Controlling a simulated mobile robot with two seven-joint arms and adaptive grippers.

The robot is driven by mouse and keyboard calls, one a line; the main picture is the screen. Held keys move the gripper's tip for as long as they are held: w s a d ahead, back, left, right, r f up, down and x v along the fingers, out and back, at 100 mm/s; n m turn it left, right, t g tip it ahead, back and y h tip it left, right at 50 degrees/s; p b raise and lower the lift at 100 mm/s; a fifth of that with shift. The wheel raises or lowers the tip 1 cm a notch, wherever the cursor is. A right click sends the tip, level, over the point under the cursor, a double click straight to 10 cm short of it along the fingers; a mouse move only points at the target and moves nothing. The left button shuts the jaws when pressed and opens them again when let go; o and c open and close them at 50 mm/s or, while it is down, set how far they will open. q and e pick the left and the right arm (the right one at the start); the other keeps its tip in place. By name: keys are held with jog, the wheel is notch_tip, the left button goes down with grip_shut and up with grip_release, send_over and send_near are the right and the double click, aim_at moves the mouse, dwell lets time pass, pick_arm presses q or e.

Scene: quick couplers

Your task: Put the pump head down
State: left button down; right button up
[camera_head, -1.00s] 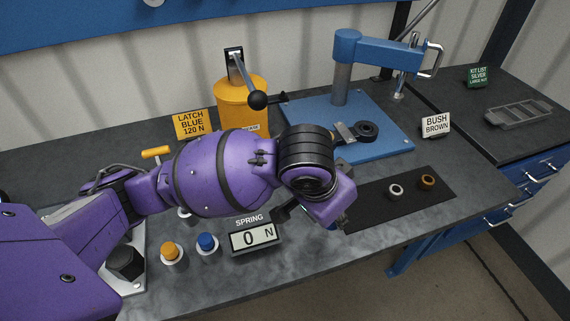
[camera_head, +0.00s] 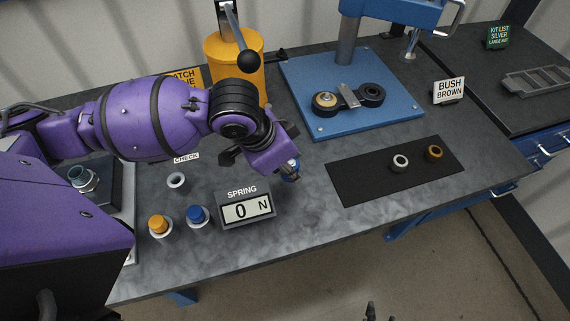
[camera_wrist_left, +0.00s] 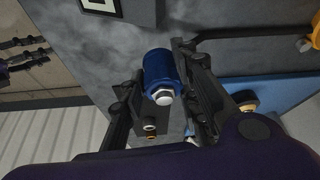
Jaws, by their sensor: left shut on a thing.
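My left gripper (camera_head: 284,166) is above the grey bench, between the spring readout and the black mat. In the left wrist view the left gripper (camera_wrist_left: 165,105) is shut on a blue cylindrical piece with a silver hex end, which I take for the pump head (camera_wrist_left: 160,70).
The black mat (camera_head: 365,180) bears a silver ring (camera_head: 399,162) and a brown ring (camera_head: 434,153). The spring readout (camera_head: 246,209) shows 0 N. Behind are the blue press base (camera_head: 310,100) and a yellow canister (camera_head: 225,68). Bench in front of the mat is clear.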

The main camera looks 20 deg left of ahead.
pick_arm(q)
jog(key=shift+a+f, duration=0.45)
jog(key=shift+f, duration=0.05)
jog(key=shift+a+f, duration=0.25)
jog(key=shift+f, duration=0.05)
notch_tip(320, 180, down, 3)
jog(key=shift+a+f, duration=0.1)
jog(key=shift+f, duration=0.05)
pick_arm(e)
jog(key=shift+w+d+f, duration=0.1)
jog(key=shift+w+d, duration=0.05)
jog(key=shift+w, duration=0.15)
pick_arm(q)
jog(key=c, duration=1.3)
grip_release()
jog(key=shift+f, duration=0.15)
jog(key=shift+c, duration=0.2)
pick_arm(e)
jog(key=shift+d, duration=0.1)
